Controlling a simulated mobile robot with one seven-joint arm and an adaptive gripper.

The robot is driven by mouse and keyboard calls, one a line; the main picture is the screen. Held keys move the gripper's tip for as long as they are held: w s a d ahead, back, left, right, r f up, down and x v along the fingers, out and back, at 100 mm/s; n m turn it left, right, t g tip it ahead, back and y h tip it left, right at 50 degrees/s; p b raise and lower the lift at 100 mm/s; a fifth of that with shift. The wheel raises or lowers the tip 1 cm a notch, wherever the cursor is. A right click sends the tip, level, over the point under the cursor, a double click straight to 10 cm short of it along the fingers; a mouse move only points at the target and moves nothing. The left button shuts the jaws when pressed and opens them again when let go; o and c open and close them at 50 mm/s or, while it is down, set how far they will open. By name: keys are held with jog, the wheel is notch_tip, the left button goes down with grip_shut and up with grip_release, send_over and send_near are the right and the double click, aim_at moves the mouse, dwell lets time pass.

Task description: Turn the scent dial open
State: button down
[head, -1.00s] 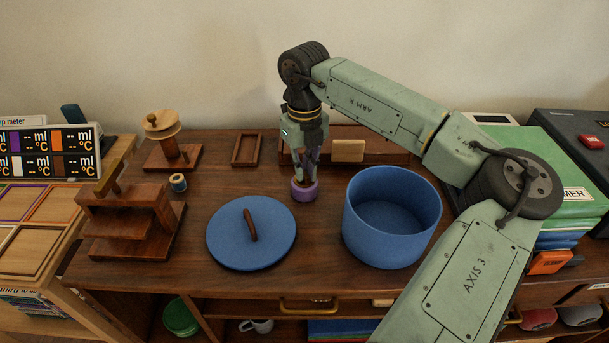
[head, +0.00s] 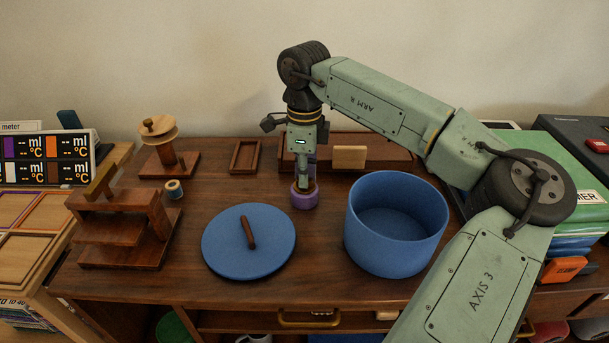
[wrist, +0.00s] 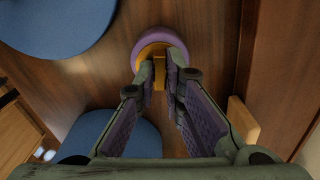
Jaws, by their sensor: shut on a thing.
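The scent dial (head: 305,200) is a small purple round body standing on the brown wooden top, between the blue lid and the blue pot. In the wrist view its purple rim (wrist: 150,38) surrounds an orange face with an upright orange tab (wrist: 159,72). My gripper (head: 306,184) points straight down over the dial. In the wrist view my gripper (wrist: 160,73) has its two fingertips closed on either side of the tab. The fingers hide part of the dial's face, and I see no markings on it.
The blue pot (head: 358,235) stands close to the right of the dial, and the blue lid (head: 270,250) lies to the left. A low wooden rack (head: 385,155) runs behind. A wooden stepped stand (head: 110,235) and a spool stand (head: 180,165) are further left.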

jog(key=shift+n, duration=1.2)
dwell(2.0)
dwell(0.6)
jog(key=c, duration=1.7)
grip_release()
notch_tip(320, 180, up, 12)
jog(key=shift+r, duration=0.1)
jog(key=shift+c, duration=0.3)
